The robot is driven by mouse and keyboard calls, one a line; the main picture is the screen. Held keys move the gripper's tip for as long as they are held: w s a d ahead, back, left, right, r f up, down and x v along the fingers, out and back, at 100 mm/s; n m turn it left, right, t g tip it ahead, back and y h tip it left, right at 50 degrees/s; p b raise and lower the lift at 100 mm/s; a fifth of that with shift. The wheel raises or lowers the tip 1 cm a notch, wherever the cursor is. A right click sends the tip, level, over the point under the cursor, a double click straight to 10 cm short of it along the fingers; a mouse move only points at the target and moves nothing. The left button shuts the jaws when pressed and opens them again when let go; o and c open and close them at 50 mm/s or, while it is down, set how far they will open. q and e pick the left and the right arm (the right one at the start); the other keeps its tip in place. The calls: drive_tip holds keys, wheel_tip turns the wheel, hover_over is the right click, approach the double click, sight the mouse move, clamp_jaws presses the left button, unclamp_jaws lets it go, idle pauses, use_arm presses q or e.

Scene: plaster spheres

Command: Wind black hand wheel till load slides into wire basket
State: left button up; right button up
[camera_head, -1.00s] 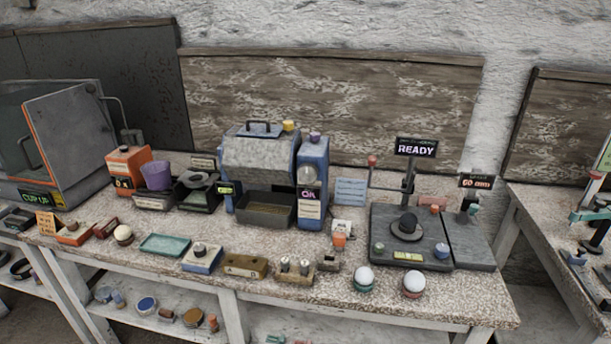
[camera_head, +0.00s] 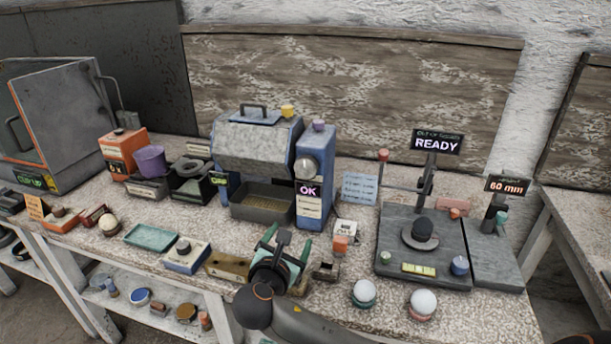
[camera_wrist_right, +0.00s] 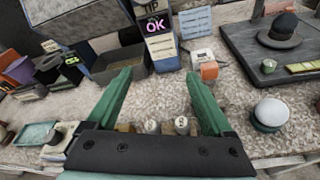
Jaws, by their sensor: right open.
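A grey drum-like hopper (camera_head: 258,150) with a handled lid stands in a blue frame at the back of the bench. A blue column (camera_head: 314,205) beside it carries a pale round disc (camera_head: 309,168) and an "OK" display. I cannot make out a black hand wheel for certain. A dark open tray (camera_head: 262,213) with a mesh-like floor sits under the hopper; it may be the wire basket. No load shows. My right gripper (camera_head: 284,240) is open and empty, in front of the tray near the bench front; its green fingers also show in the right wrist view (camera_wrist_right: 158,80).
Two white spheres (camera_head: 364,292) (camera_head: 423,301) stand front right. A dark plate (camera_head: 405,264) with a black knobbed disc and "READY" sign is behind them. Small weights (camera_wrist_right: 181,126) sit just beyond my gripper. A teal tray (camera_head: 151,236) and blue-white block (camera_head: 187,257) lie left.

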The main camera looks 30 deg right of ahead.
sight(305, 168)
drive_tip(key=w+d+r+n+t+h, duration=0.1)
drive_tip(key=w+r+n+h, duration=0.2)
drive_tip(key=r, duration=0.5)
drive_tip(key=x, duration=1.2)
drive_tip(key=shift+w+d+r+p, duration=0.1)
drive_tip(key=shift+w+d+p, duration=0.05)
drive_tip(key=shift+d+p, duration=0.15)
drive_tip(key=shift+a, duration=0.1)
drive_tip(key=c, duration=1.1)
